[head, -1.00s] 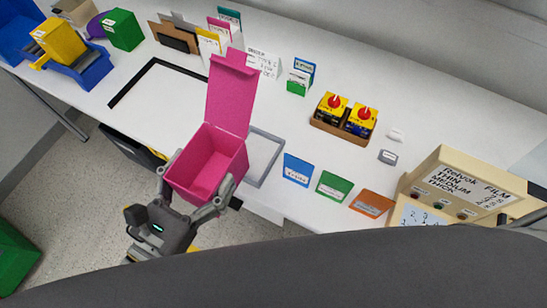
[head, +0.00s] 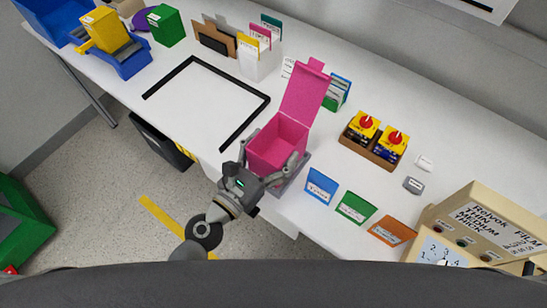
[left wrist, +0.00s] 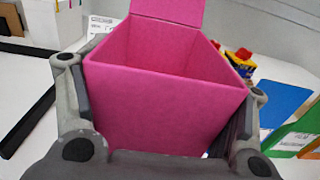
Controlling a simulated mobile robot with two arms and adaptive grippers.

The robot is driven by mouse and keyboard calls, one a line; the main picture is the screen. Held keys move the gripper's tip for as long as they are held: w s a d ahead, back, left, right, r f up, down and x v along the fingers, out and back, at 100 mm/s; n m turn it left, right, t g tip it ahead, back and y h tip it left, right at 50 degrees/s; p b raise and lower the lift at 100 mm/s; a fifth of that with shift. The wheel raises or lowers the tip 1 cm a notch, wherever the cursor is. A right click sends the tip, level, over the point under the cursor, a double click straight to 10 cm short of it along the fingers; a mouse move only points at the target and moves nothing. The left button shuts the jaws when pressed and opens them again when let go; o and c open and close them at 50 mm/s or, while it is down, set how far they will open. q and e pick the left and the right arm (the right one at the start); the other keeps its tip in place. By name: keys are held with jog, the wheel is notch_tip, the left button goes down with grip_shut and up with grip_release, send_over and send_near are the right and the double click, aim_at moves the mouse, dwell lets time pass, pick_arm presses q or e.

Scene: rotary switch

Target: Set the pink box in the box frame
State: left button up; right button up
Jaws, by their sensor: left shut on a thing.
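The pink box (head: 274,150), with its lid open and standing up at the back, is held in my left gripper (head: 266,163). The fingers of the left gripper are shut on two sides of the box. In the left wrist view the pink box (left wrist: 165,90) fills the space between the fingers. The grey box frame (head: 292,181) shows only in part, at the lower right of the box near the table's front edge. The box is over or in the frame and hides most of it. I cannot tell whether it rests down inside. My right gripper is not in view.
A black-edged white area (head: 205,100) lies to the left. A brown tray with red-knobbed switches (head: 373,140) and a beige device (head: 470,228) stand farther right.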

aim_at(274, 158)
pick_arm(q)
notch_tip(274, 158, down, 4)
jog(key=b, duration=0.2)
jog(key=shift+w+d+r+b, duration=0.1)
jog(key=shift+w+r+b, duration=0.1)
jog(key=shift+b, duration=0.15)
jog(key=shift+r, duration=0.1)
jog(key=shift+f, duration=0.25)
jog(key=o, duration=1)
jog(key=shift+r, duration=0.1)
jog(key=shift+r, duration=0.1)
